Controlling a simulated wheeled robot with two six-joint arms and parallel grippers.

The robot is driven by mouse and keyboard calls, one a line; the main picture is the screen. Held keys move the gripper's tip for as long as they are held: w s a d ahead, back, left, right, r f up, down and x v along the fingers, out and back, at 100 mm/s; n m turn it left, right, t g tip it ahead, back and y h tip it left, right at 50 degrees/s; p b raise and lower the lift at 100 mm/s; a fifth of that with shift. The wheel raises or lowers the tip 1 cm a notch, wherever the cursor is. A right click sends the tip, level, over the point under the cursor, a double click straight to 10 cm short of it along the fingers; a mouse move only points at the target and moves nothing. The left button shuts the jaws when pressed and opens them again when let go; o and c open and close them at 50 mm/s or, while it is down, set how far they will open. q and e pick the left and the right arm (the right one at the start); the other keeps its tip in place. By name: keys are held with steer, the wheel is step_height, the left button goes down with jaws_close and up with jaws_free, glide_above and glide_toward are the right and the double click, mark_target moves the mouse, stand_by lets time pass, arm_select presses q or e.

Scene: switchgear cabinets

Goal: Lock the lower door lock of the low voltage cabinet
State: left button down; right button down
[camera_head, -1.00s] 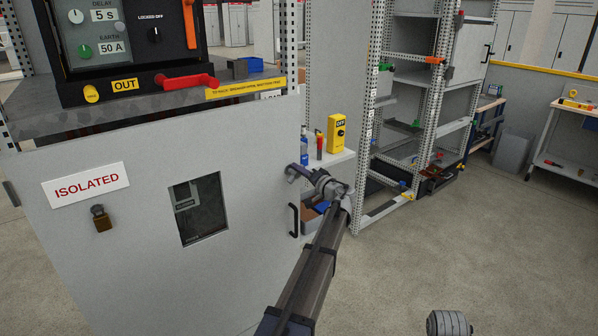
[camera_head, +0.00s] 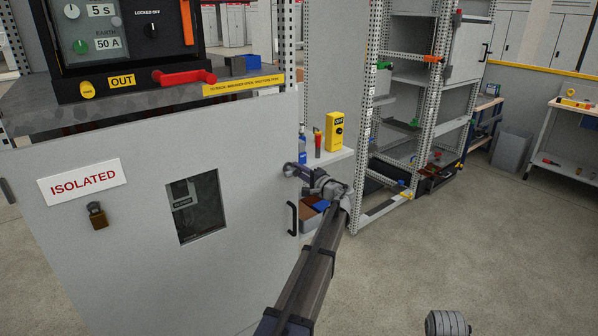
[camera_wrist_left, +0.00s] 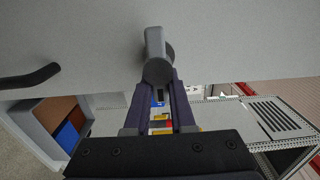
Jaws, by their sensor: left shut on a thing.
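The grey cabinet door (camera_head: 130,240) fills the left of the head view and looks flush with its frame. A grey lever-shaped lock handle (camera_wrist_left: 154,46) stands on the door in the left wrist view, its narrow arm pointing up in that picture. My left gripper (camera_head: 294,171) is at the door's upper right edge, and its dark fingers (camera_wrist_left: 158,82) are shut on the rounded end of the lock handle. In the head view the gripper mostly hides the lock.
A black door pull (camera_head: 293,219) sits below the lock. The door carries an ISOLATED sign (camera_head: 84,181), a padlock (camera_head: 97,215) and a window (camera_head: 197,206). A red handle (camera_head: 184,77) sticks out above. A shelf with a yellow OFF box (camera_head: 335,132) stands behind my gripper. Open floor lies right.

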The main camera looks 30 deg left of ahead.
stand_by(0.5)
arm_select(q)
steer(key=c, duration=0.8)
jaws_free()
steer(key=shift+o, duration=0.2)
steer(key=v, duration=0.7)
steer(key=shift+s+d, duration=0.15)
steer(key=shift+d, duration=0.2)
steer(key=s+d+f+g+h+p, duration=0.2)
steer(key=s+d+f+h+p, duration=0.1)
steer(key=s+d, duration=0.9)
steer(key=s+d+f+g+h+p, duration=0.2)
steer(key=s+d+f+h, duration=0.3)
steer(key=s+d, duration=0.7)
steer(key=s+d+f+g+h+p, duration=0.3)
steer(key=s+d+h, duration=0.4)
steer(key=s+d, duration=0.5)
steer(key=shift+s+f+n+p, duration=0.3)
steer(key=shift+s+f+p, duration=0.25)
steer(key=shift+p, duration=0.45)
